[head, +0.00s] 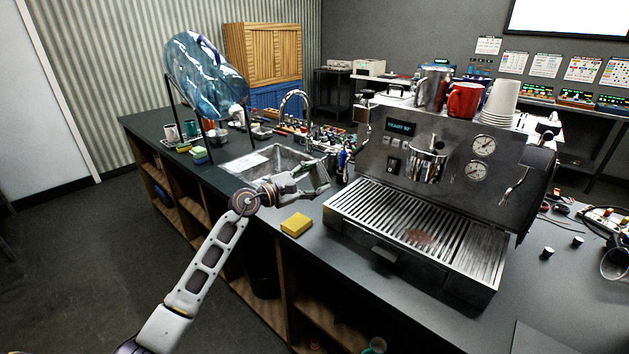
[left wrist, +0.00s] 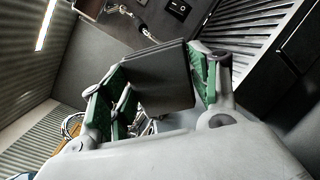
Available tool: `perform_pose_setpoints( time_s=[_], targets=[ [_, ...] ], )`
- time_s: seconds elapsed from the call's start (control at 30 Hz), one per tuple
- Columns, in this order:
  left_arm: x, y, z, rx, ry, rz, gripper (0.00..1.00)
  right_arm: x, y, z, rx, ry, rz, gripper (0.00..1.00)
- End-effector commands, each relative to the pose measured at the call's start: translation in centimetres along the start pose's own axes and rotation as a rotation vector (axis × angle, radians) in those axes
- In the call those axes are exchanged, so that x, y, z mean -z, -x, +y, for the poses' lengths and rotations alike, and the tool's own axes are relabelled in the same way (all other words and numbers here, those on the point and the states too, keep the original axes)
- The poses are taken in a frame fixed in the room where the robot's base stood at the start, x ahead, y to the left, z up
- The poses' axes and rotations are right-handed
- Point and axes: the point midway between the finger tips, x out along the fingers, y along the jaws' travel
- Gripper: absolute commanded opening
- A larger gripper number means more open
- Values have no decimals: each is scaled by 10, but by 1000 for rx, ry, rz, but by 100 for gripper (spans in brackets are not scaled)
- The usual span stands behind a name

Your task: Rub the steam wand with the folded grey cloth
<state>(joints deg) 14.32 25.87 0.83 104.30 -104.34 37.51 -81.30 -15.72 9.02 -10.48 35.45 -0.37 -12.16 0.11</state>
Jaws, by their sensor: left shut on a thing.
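My left gripper (head: 316,184) reaches in over the counter by the sink, left of the espresso machine (head: 440,160). In the left wrist view its green-padded fingers (left wrist: 160,85) are shut on the folded grey cloth (left wrist: 158,72), a flat dark grey pad. In the head view the cloth is hard to tell from the grey fingers. A thin steam wand (head: 360,141) hangs at the machine's left side, just beyond the gripper; a gap seems to lie between them. Another thin metal pipe (head: 515,184) hangs at the machine's right side. My right gripper is out of view.
A yellow sponge (head: 296,224) lies on the counter below my gripper. The sink (head: 262,166) with its tap (head: 296,98) is behind. A large blue water bottle (head: 204,75) stands on a rack at left. The ridged drip tray (head: 420,232) juts forward on the right.

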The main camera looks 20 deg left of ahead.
Motion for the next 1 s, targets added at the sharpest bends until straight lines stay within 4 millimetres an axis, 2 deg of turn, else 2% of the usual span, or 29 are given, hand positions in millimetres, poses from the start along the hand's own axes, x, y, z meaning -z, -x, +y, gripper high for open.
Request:
perform_pose_setpoints(
  time_s=[0.27, 0.6, 1.0],
  targets=[
    [0, -4, 0, -1, 0, -1, 42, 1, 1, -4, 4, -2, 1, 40],
    [0, -24, 1, -1, 2, 0, 42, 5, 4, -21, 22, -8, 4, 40],
    [0, -51, 1, -2, 1, 0, 42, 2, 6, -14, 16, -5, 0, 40]
  ],
)
